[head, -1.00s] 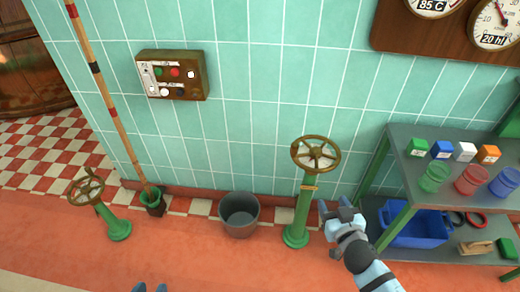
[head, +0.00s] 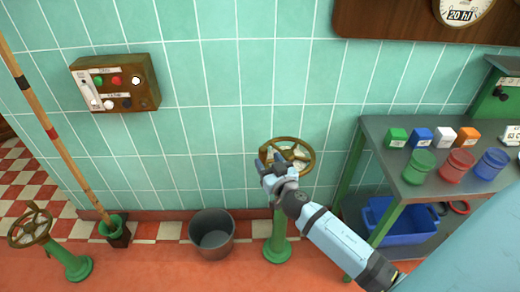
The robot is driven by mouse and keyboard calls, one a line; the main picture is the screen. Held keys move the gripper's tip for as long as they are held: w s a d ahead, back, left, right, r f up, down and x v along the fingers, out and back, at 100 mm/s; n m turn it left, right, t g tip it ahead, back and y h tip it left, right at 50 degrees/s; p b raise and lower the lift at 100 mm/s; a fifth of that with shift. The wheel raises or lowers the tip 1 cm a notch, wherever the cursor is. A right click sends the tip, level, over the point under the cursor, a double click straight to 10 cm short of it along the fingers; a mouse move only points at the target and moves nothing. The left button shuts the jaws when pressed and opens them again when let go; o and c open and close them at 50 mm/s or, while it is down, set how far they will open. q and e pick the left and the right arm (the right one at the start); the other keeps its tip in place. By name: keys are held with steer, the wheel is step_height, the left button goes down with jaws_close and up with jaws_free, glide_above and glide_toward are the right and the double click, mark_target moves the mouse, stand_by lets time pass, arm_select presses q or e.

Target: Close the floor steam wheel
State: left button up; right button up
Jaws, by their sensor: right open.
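A brass handwheel (head: 303,157) sits flat on top of a green floor pedestal (head: 278,240) in the middle of the head view. A second brass handwheel (head: 31,228), tilted, is on a shorter green pedestal (head: 78,267) at the far left. I see no label telling which is the steam wheel. My right gripper (head: 268,162) is open and overlaps the left part of the middle wheel's rim. I cannot tell whether it touches the rim. The gripper and arm hide part of the wheel and its post. My left gripper is not in view.
A dark bucket (head: 212,251) stands left of the middle pedestal. On the right, a grey shelf (head: 381,131) holds coloured blocks and jars, with a blue bin (head: 405,234) below. A button panel (head: 140,96) is on the tiled wall.

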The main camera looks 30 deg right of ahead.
mark_target(261, 150)
steer(key=w, duration=0.4)
steer(key=w+d, duration=0.1)
steer(key=shift+w, duration=0.4)
jaws_close()
